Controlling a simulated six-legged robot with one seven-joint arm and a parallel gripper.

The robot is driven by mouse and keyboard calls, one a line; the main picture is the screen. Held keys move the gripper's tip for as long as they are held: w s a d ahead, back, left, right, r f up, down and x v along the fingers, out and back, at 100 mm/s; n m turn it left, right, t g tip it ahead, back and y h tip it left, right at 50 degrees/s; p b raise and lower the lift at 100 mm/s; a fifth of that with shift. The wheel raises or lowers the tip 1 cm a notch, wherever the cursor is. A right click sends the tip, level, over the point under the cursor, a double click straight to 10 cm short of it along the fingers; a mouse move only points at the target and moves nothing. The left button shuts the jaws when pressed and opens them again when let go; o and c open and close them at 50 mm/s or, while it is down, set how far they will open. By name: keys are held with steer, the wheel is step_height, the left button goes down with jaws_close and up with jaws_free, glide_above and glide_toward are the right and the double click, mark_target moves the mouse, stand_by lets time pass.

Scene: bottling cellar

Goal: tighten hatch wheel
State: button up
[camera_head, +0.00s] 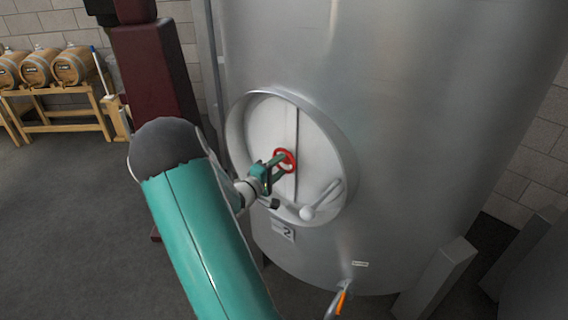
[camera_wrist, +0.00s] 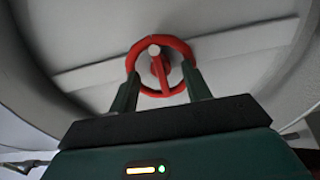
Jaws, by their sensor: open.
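The red hatch wheel (camera_head: 286,160) is mounted on the middle of a round pale hatch (camera_head: 262,128) in the side of a large steel tank. It also shows in the wrist view (camera_wrist: 163,46), with a red spoke and a pale round hub end. My gripper (camera_head: 277,163) is at the wheel. In the wrist view my gripper (camera_wrist: 160,80) has its two green fingers apart, one at the left and one at the right of the wheel's rim. I cannot tell whether the fingers touch the rim. The hatch looks shut in its collar.
The steel tank (camera_head: 420,110) fills the right side. A lever with a pale round knob (camera_head: 307,212) sits low on the hatch. A tap with an orange handle (camera_head: 341,300) juts out below. Barrels on a wooden rack (camera_head: 62,112) stand far left, with open floor before them.

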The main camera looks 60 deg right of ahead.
steer(key=v, duration=1)
steer(key=shift+a, duration=0.1)
